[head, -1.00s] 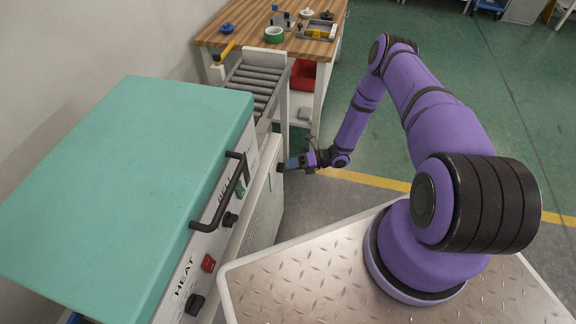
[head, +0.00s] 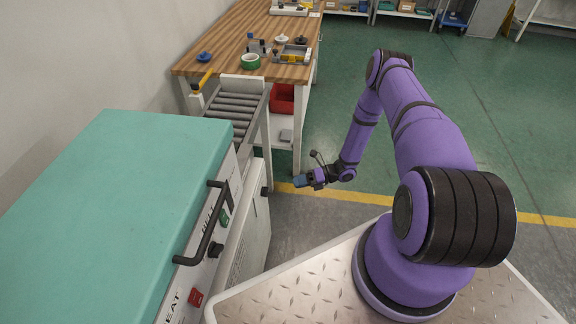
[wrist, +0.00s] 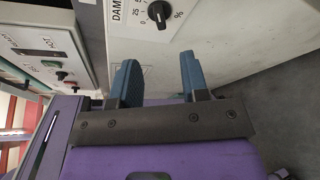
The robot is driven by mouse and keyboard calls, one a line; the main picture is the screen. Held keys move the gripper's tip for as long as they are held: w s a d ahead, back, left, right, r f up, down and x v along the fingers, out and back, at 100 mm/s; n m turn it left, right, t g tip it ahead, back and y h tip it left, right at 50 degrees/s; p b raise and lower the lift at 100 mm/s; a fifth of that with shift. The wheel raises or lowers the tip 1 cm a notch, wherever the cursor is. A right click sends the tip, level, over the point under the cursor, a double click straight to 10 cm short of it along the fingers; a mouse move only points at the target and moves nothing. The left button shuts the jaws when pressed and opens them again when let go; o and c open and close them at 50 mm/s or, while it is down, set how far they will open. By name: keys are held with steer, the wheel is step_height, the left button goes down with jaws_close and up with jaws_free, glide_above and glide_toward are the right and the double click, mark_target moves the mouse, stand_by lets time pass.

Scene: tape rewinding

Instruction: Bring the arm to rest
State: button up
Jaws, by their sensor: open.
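My gripper (head: 300,182) is at the end of my purple arm, low beside the white machine and apart from it in the head view. In the wrist view its two blue fingers (wrist: 158,80) are spread with nothing between them. Behind the fingers is the machine's pale side panel, with a black dial (wrist: 159,13) marked with a percent sign. My arm is bent, with its elbow raised and the forearm hanging down.
The machine with a teal lid (head: 95,190) and a black handle (head: 205,235) fills the left. A roller conveyor (head: 232,108) leads to a wooden workbench (head: 230,40) holding green tape (head: 250,61). A red bin (head: 283,98) sits under the bench. Green floor (head: 480,120) lies open at right.

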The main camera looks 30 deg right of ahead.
steer(key=w+r+n+g+h, duration=0.15)
steer(key=r+n, duration=0.35)
steer(key=r, duration=0.6)
steer(key=w+r+n+g+h, duration=0.1)
steer(key=w+r+n+g, duration=0.3)
steer(key=r, duration=0.6)
steer(key=s+a+r+n+h, duration=0.15)
steer(key=r+n, duration=0.35)
steer(key=r, duration=0.6)
steer(key=s+a+r+n+h, duration=0.1)
steer(key=s+r+n+h, duration=0.3)
steer(key=r, duration=0.6)
steer(key=s+a+r+n+t+h, duration=0.1)
steer(key=s+r+n+h, duration=0.1)
steer(key=s+r+n, duration=0.35)
steer(key=s+a+r+n+t+h, duration=0.1)
steer(key=s+a+r+n+h, duration=0.15)
steer(key=s+r, duration=0.6)
steer(key=s+d+r+n+t+h, duration=0.1)
steer(key=s+r+n+t, duration=0.3)
steer(key=s, duration=0.9)
steer(key=shift+d+r+n+h, duration=0.3)
steer(key=shift+r+n+h, duration=0.55)
steer(key=shift+r+n, duration=1.55)
steer(key=shift+r+m, duration=0.5)
